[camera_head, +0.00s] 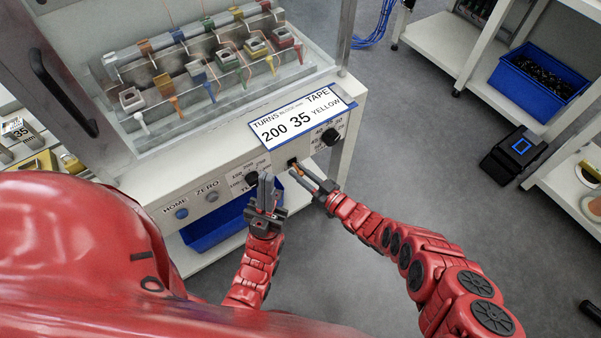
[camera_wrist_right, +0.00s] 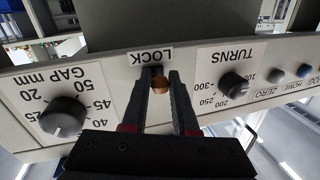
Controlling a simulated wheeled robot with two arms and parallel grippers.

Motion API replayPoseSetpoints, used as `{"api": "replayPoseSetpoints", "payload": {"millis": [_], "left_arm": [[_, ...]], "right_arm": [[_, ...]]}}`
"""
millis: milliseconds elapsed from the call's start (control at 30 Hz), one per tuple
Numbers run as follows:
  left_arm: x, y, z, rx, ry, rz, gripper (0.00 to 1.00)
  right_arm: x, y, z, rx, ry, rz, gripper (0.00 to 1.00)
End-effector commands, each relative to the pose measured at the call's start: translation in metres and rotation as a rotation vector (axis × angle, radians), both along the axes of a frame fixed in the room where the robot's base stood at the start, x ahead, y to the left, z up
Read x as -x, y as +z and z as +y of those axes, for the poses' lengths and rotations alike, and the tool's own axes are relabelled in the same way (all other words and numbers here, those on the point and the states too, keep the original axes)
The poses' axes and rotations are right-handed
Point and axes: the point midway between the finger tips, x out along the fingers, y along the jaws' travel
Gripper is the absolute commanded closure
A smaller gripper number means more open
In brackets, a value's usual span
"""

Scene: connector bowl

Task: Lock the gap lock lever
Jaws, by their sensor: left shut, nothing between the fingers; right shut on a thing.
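The lock lever (camera_wrist_right: 160,86) shows as an orange-brown piece under the LOCK label (camera_wrist_right: 150,57) in the right wrist view. In the head view it is a small orange piece (camera_head: 293,164) on the front panel, partly hidden. My right gripper (camera_head: 299,171) is at the panel, shut on the lever; its dark fingers (camera_wrist_right: 162,78) stand on either side of the lever in the wrist view. My left gripper (camera_head: 266,181) is shut and empty, in front of the panel to the left of the right gripper.
The gap knob (camera_wrist_right: 62,117) and the turns knob (camera_wrist_right: 235,86) flank the lever. A card reading 200, 35, YELLOW (camera_head: 302,117) lies above the panel. A blue bin (camera_head: 215,228) sits below the machine. Open grey floor (camera_head: 420,130) lies to the right.

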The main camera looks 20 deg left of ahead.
Motion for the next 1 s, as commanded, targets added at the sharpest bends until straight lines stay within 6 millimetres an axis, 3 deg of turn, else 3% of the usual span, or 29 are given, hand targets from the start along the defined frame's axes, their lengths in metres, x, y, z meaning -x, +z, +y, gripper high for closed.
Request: {"api": "replayPoseSetpoints", "payload": {"millis": [267, 367, 700, 833, 1000], "left_arm": [[0.000, -0.003, 0.000, 0.000, 0.000, 0.000, 1.00], [0.000, -0.016, 0.000, 0.000, 0.000, 0.000, 1.00], [0.000, -0.088, 0.000, 0.000, 0.000, 0.000, 1.00], [0.000, -0.102, 0.000, 0.000, 0.000, 0.000, 1.00], [0.000, -0.106, 0.000, 0.000, 0.000, 0.000, 1.00]], "right_arm": [[0.000, -0.002, 0.000, -0.003, 0.000, -0.003, 1.00], [0.000, -0.008, 0.001, -0.027, 0.001, -0.020, 1.00], [-0.002, -0.023, 0.004, -0.203, 0.001, -0.158, 1.00], [-0.003, -0.022, 0.004, -0.250, 0.000, -0.195, 1.00], [-0.003, -0.017, 0.004, -0.274, -0.001, -0.214, 1.00]]}}
